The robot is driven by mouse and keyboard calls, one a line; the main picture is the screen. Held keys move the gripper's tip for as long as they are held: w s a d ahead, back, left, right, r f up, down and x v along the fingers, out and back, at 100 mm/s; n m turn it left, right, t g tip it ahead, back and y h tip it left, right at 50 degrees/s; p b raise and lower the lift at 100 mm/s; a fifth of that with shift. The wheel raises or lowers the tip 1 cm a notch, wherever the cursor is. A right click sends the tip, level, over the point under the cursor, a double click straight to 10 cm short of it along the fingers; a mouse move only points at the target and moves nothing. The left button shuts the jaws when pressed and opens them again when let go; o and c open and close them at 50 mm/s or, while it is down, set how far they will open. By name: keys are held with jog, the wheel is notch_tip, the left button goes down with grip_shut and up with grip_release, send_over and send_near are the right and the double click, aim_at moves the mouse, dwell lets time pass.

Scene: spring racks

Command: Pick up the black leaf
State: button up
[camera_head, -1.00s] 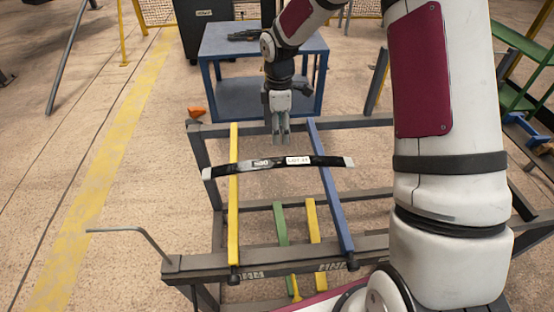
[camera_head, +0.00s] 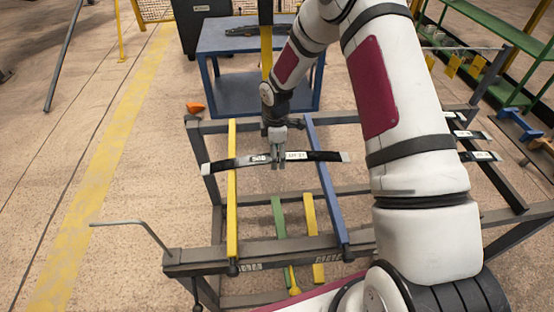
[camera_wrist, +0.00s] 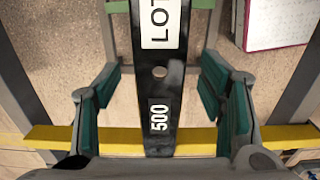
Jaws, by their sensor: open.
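The black leaf (camera_head: 252,160) is a long, slightly curved strip with pale ends and white labels. It lies across the yellow bar (camera_head: 232,200) and the blue bar (camera_head: 328,190) of the grey rack. My gripper (camera_head: 279,163) is at the leaf's middle, pointing down. In the wrist view the leaf (camera_wrist: 160,95) runs between the open fingers of my gripper (camera_wrist: 162,105), with a gap on each side. Its "500" marking, a small hole and part of a "LOT" label show there. The exact height of the fingertips against the leaf is hard to tell.
The grey rack frame (camera_head: 290,253) surrounds the bars, with shorter green (camera_head: 279,215) and yellow bars lower down. A blue table (camera_head: 222,50) stands behind. More dark leaves (camera_head: 480,156) lie at the right, partly behind my arm. A bent grey rod (camera_head: 130,226) sticks out at left.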

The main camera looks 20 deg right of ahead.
jog(key=shift+f, duration=1.05)
jog(key=c, duration=1.3)
jog(key=shift+w, duration=0.1)
jog(key=shift+c, duration=0.5)
jog(key=shift+r, duration=0.1)
